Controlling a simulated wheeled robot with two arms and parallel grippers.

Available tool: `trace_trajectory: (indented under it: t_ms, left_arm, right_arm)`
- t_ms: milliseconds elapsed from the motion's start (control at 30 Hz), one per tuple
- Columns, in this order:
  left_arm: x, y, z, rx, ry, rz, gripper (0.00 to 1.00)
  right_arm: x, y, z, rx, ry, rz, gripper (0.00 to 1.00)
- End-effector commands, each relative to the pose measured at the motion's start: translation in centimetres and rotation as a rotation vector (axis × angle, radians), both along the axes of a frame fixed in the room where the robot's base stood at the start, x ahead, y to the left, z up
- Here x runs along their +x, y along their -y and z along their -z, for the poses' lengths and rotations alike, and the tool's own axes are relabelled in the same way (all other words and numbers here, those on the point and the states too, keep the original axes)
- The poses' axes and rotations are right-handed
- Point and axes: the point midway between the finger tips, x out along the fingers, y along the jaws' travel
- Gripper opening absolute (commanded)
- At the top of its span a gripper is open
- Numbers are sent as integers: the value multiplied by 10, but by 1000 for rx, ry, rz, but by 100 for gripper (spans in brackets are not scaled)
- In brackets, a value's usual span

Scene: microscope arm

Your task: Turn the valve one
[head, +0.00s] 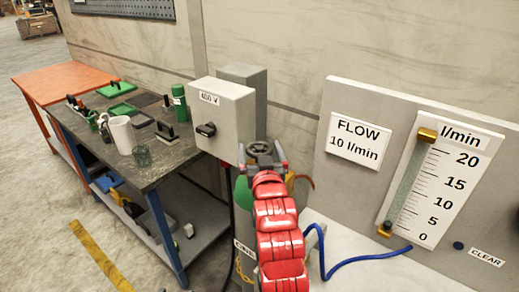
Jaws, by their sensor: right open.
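A dark round valve handwheel (259,147) is in the middle of the head view, just below the grey switch box. My right gripper (262,157) is at it, with one finger on each side; the fingers are apart. I cannot tell whether they touch the wheel. My red right arm hides what lies below the wheel. A flow gauge (438,185) marked l/min from 0 to 20 stands at the right, with brass fittings at its top and bottom. A sign (357,139) beside it reads FLOW 10 l/min. My left gripper is not in view.
A grey box (225,115) labelled 400 V with a black knob is mounted close behind the wheel. A blue hose (345,263) runs below the gauge. A dark workbench (100,150) with a white mug, bottle and tools stands at the left, beside an orange table (62,82).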

Motion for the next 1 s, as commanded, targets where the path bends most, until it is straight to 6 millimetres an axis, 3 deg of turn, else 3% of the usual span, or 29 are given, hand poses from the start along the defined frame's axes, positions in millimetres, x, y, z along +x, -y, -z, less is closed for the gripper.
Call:
trace_trajectory:
  t_ms: [167,367,500,867,1000]
  left_arm:
    - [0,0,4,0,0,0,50]
    - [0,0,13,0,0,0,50]
    - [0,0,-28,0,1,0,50]
    - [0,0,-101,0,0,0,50]
    - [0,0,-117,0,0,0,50]
  right_arm:
    - [-15,1,1,-1,2,-1,100]
    - [-56,7,2,0,2,-3,100]
    - [-62,4,-9,1,-7,-15,100]
    - [-86,13,-9,1,-7,-1,100]
    - [-110,16,-5,-4,-6,-2,100]
